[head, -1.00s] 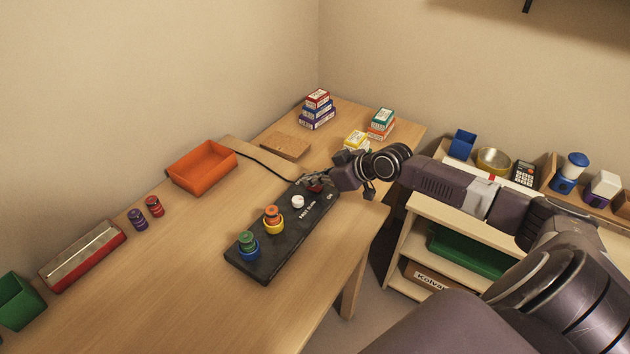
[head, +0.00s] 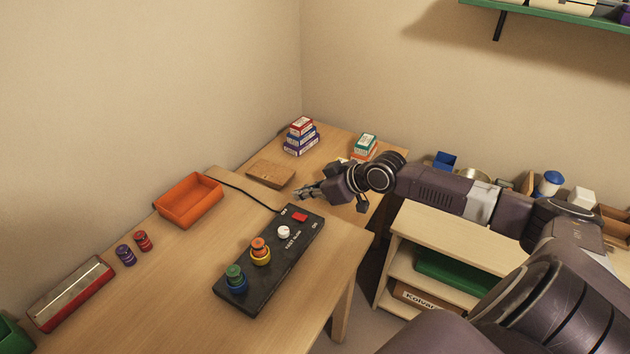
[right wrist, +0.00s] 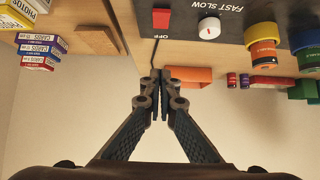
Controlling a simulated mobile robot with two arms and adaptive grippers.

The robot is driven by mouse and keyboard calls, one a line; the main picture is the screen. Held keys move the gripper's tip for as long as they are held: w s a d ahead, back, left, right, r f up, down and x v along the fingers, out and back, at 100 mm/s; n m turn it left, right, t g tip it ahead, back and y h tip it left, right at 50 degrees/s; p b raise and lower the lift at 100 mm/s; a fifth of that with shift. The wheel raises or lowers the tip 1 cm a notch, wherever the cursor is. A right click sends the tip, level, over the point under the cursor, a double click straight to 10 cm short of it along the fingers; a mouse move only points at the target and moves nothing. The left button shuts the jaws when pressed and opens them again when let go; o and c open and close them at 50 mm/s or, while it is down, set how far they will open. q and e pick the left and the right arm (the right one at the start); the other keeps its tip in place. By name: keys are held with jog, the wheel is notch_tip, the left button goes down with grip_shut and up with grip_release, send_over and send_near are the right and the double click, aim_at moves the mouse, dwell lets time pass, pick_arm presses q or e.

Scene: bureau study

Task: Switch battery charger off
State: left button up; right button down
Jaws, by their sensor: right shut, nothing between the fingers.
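The black battery charger (head: 262,275) lies on the desk with a red switch (head: 300,217) at its far end, between the OFF and ON marks. I cannot tell which way the switch is tipped. A white knob (head: 284,232) and coloured round batteries stand on the charger. My right gripper (head: 301,192) is shut and empty, beyond the charger's far end and apart from the switch. In the right wrist view the closed fingertips (right wrist: 161,75) are below the red switch (right wrist: 161,18) in the picture. My left gripper is not in view.
An orange tray (head: 188,203) stands left of the charger. A dark cord runs from the charger's far end. A brown board (head: 271,173) and stacked boxes (head: 301,137) lie at the back. A shelf unit (head: 440,235) stands right of the desk.

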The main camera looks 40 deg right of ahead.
jog(key=s+d+r, duration=0.1)
jog(key=s+r, duration=0.2)
jog(key=r, duration=0.2)
jog(key=shift+s, duration=0.25)
jog(key=shift+d, duration=0.1)
dwell(0.5)
